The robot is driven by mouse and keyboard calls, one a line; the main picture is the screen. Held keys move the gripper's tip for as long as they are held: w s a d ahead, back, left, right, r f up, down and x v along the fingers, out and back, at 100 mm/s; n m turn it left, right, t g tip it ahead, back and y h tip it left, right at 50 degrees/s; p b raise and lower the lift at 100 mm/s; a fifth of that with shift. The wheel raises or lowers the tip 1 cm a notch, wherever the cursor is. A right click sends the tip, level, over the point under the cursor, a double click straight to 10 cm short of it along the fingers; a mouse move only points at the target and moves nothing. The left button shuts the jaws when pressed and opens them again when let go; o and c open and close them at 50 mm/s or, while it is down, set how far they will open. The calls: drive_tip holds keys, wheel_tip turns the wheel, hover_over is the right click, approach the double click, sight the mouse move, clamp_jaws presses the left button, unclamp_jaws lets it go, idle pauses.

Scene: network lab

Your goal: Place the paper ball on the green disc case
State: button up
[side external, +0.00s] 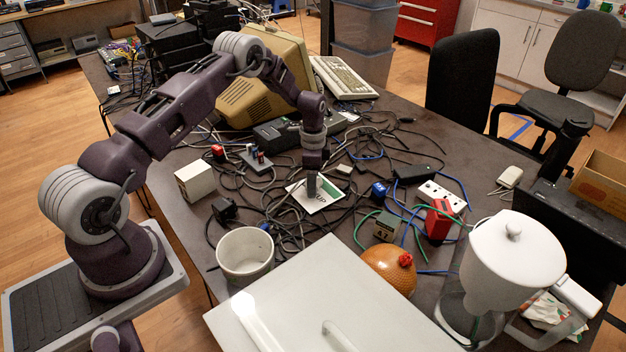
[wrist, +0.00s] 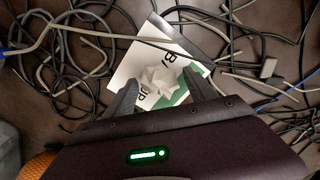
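The disc case (side external: 327,199) lies flat on the dark table among cables, a white and green square with dark lettering. It also shows in the wrist view (wrist: 132,66). The paper ball (wrist: 160,80), white and crumpled, appears over the case in the wrist view, between my two fingers. My gripper (side external: 311,194) points down at the case in the side view, and its fingers (wrist: 161,77) stand apart in the wrist view with small gaps beside the ball. I cannot make out the ball in the side view. Whether it touches the case is unclear.
Tangled cables surround the case. A white box (side external: 195,181) and a white pot (side external: 245,256) stand to the left. A red device (side external: 439,219), a power strip (side external: 441,196) and an orange ball-shaped object (side external: 388,270) are to the right. A large pale panel (side external: 320,310) fills the front.

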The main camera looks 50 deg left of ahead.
drive_tip(key=s+d+r+n+t, duration=0.1)
drive_tip(key=s+d+r, duration=0.15)
drive_tip(key=r, duration=0.95)
drive_tip(key=s+d+r+n, duration=0.1)
drive_tip(key=d+r, duration=0.2)
drive_tip(key=r, duration=0.9)
drive_tip(key=s+d+r+n+t, duration=0.2)
drive_tip(key=s+d+r, duration=0.4)
drive_tip(key=s+r, duration=0.3)
drive_tip(key=s+d+r+n+t, duration=0.1)
drive_tip(key=s+d+n, duration=0.1)
drive_tip(key=s, duration=0.9)
drive_tip(key=s+d+r+n+t, duration=0.1)
drive_tip(key=s+d, duration=0.3)
drive_tip(key=s, duration=0.7)
drive_tip(key=shift+d+r+n+t, duration=0.3)
drive_tip(key=shift+r+n, duration=0.15)
drive_tip(key=shift+n, duration=0.45)
